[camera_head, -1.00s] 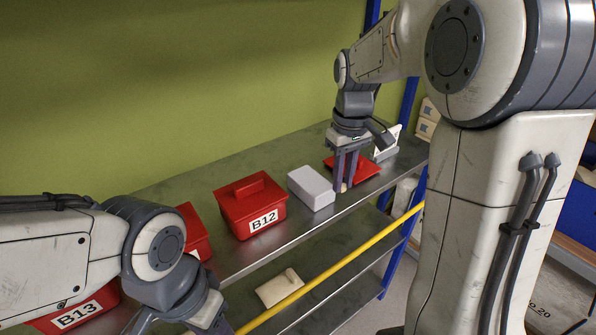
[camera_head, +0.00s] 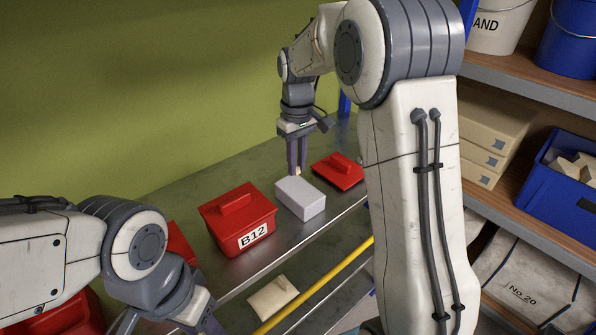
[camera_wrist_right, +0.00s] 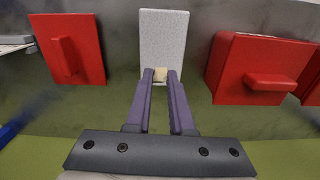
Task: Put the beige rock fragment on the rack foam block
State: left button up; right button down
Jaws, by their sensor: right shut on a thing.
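The foam block (camera_head: 300,199) is a pale grey box on the upper metal shelf, between the red B12 bin and a red lid; it also shows in the right wrist view (camera_wrist_right: 164,38). My right gripper (camera_head: 297,168) points down at the block's back edge, shut on the small beige rock fragment (camera_head: 298,172). In the right wrist view the fragment (camera_wrist_right: 160,75) sits between the fingertips (camera_wrist_right: 161,72), overlapping the block's near edge. I cannot tell how high it is above the block. My left gripper (camera_head: 205,318) is at the bottom left, its fingertips cut off.
The red B12 bin (camera_head: 225,213) is left of the block and a red lid (camera_head: 338,172) is right of it. A blue crate (camera_head: 555,190) stands at right.

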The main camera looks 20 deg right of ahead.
aim_at(298, 168)
jog(key=shift+s+f+p, duration=0.1)
jog(key=shift+f+p, duration=0.25)
jog(key=shift+f, duration=1.55)
jog(key=shift+f, duration=0.1)
jog(key=shift+f, duration=0.1)
jog(key=c, duration=0.8)
grip_release()
